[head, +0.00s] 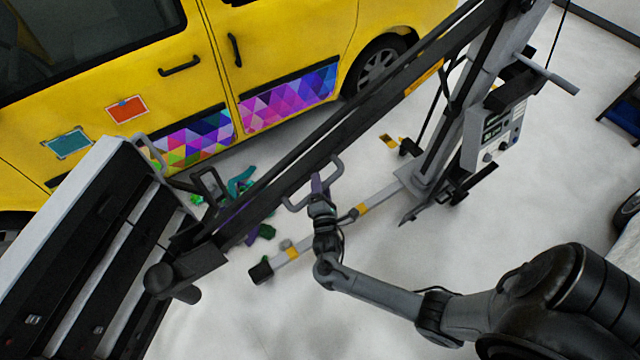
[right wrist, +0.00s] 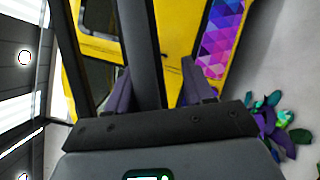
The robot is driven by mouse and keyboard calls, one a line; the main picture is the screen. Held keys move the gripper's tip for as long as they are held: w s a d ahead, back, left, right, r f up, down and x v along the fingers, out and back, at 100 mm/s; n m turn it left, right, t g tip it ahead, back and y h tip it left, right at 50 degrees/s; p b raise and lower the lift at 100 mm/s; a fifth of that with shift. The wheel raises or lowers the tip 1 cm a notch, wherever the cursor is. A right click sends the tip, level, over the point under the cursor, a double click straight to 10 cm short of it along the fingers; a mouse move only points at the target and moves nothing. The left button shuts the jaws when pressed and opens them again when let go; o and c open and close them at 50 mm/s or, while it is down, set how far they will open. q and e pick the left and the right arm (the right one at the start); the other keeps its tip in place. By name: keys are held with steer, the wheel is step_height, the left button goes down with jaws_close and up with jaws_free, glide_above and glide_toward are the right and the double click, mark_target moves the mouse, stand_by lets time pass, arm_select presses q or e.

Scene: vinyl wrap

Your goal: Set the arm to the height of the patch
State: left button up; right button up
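Two patches are on the yellow van's side: a teal one (head: 69,142) and, higher and to its right, an orange-red one (head: 127,109). The arm (head: 350,115) is a long dark boom slanting from the upright column at upper right down to the lower left. A grey loop handle (head: 298,205) sits on the boom. My right gripper (head: 319,184) is at this handle. In the right wrist view its purple fingers (right wrist: 158,88) stand apart, with a dark bar (right wrist: 140,50) between them and a gap on the right. Contact is unclear. My left gripper is not in view.
The column (head: 465,95) carries a control box (head: 494,135) and stands on a grey base leg (head: 380,197). A black-and-white cabinet (head: 100,240) is at left. Coloured scraps (head: 242,185) lie on the floor under the boom. Floor at lower middle is clear.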

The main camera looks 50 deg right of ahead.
steer(key=v, duration=1)
steer(key=shift+s+a, duration=0.2)
steer(key=shift+s, duration=0.05)
stand_by(0.5)
